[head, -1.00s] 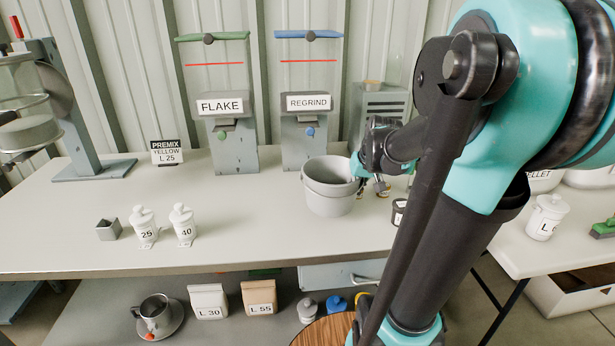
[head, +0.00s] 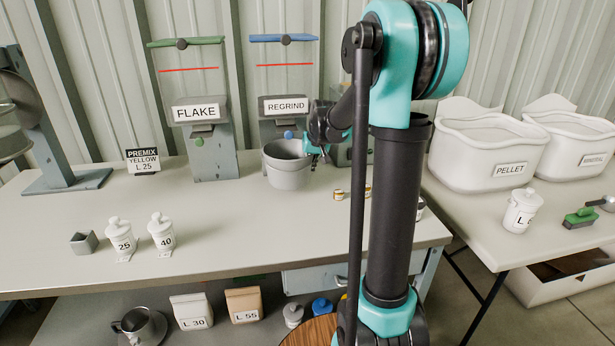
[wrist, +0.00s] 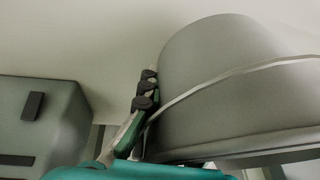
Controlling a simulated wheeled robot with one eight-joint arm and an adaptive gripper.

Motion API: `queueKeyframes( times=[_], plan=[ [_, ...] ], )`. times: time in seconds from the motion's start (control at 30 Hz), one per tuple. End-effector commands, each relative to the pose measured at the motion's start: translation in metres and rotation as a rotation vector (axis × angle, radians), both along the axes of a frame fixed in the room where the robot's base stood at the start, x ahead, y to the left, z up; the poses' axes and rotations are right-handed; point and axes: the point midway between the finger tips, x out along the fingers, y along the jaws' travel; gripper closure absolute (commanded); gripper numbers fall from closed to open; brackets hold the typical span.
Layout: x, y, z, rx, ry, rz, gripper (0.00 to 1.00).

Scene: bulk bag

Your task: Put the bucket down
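The grey bucket (head: 287,172) is upright in front of the REGRIND dispenser (head: 286,108), over the back of the long table. I cannot tell whether its base touches the tabletop. My gripper (head: 318,152) is at the bucket's right side, near the rim. In the wrist view the bucket (wrist: 235,85) fills the right side, with a thin pale band or wire across it. My gripper's fingers (wrist: 145,97) are close together against its edge and appear shut on it. The exact contact is partly hidden.
The FLAKE dispenser (head: 213,158) stands left of the bucket. Small yellow-topped items (head: 339,194) lie to its right. White jars (head: 162,235) stand at the front left. The table's middle (head: 210,205) is clear. A second table with the PELLET bin (head: 478,152) is at right.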

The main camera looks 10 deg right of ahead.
Motion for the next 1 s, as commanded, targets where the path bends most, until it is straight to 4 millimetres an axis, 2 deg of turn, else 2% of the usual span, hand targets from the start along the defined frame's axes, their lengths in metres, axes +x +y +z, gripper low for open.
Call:
queueKeyframes(
  times=[0.13,0.3,0.4,0.73,0.93,1.0],
  plan=[
    [0.011,0.004,0.000,0.000,0.000,0.000,1.00],
    [0.010,0.003,-0.027,0.000,0.000,0.000,1.00],
    [0.010,0.003,-0.035,0.000,0.000,0.000,1.00],
    [0.010,0.003,-0.038,0.000,0.000,0.000,1.00],
    [0.010,0.003,-0.038,0.000,0.000,0.000,0.76],
    [0.010,0.003,-0.038,0.000,0.000,0.000,0.74]
  ],
)
